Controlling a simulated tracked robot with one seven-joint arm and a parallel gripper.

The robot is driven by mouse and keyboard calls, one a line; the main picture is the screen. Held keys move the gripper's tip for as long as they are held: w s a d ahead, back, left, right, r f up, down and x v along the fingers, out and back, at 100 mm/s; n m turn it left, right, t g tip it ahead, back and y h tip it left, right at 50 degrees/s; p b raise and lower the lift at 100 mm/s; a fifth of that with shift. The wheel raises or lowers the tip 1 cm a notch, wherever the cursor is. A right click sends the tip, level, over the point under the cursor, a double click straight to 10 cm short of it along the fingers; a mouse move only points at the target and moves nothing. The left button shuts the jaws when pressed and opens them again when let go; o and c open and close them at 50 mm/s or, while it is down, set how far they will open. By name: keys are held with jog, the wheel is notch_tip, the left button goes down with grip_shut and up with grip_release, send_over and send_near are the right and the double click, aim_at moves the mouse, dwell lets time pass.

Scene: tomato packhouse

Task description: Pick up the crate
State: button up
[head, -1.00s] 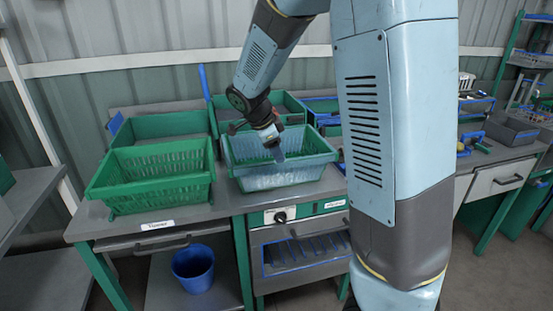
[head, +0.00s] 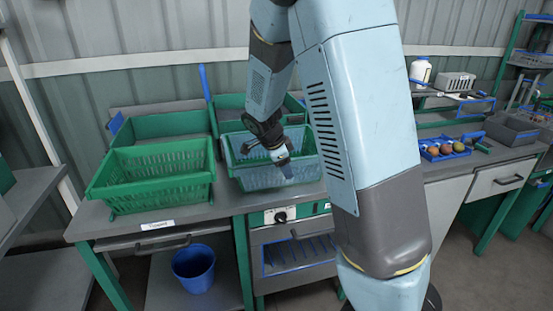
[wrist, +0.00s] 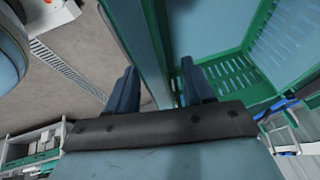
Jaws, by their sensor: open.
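A crate with a green rim and pale bluish walls (head: 252,181) stands upright on the bench, right of a plain green crate (head: 150,180). The task does not say which crate is meant. My gripper (head: 286,172) points down at the front side of the bluish crate. The right finger is beside a green slotted surface (wrist: 225,78); the left one shows against the grey floor. I cannot tell whether either finger touches the crate.
Two more green crates (head: 172,125) stand behind. A blue upright bar (head: 205,85) rises between them. A blue bucket (head: 194,268) sits below the bench. A blue tray of tomatoes (head: 445,150) and a white bottle (head: 420,70) are at the right.

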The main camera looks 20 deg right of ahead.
jog(key=shift+c, duration=0.3)
grip_shut()
jog(key=shift+r, duration=0.1)
dwell(0.4)
